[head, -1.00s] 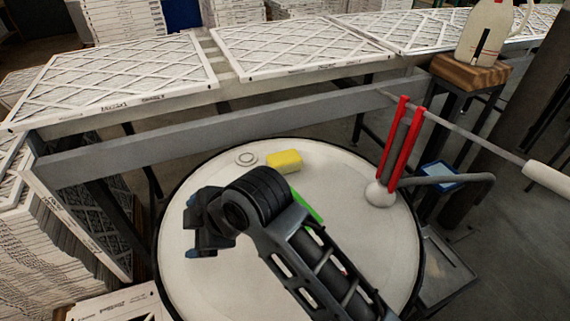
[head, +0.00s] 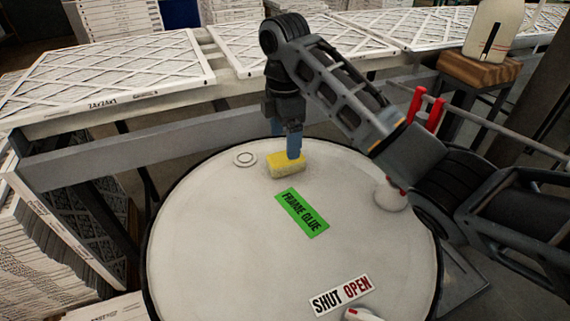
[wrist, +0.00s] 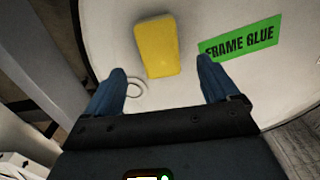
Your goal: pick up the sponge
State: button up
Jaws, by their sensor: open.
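The sponge (head: 284,169) is a yellow block on the white round drum top (head: 215,235), near its far edge. It also shows in the wrist view (wrist: 157,46), between and ahead of my two blue fingers. My gripper (head: 290,150) points down over the sponge in the head view, with a finger covering part of it. In the wrist view my gripper (wrist: 165,82) is open, its fingers apart on either side of the sponge's line, with nothing held. The head view does not show clearly whether a finger touches the sponge.
A green "FRAME GLUE" label (head: 302,211) and a "SHUT OPEN" label (head: 341,295) lie on the drum top. A small ring (head: 245,158) is left of the sponge. A grey rail (head: 150,146) and framed filters (head: 110,75) stand behind. A white knob (head: 390,194) is at right.

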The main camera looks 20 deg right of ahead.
notch_tip(320, 180, down, 7)
jog(key=shift+d+r, duration=0.1)
jog(key=shift+d, duration=0.05)
jog(key=shift+c, duration=0.2)
jog(key=c, duration=1.1)
jog(key=shift+p, duration=0.3)
notch_tip(320, 180, up, 8)
jog(key=p, duration=0.7)
jog(key=shift+r, duration=1)
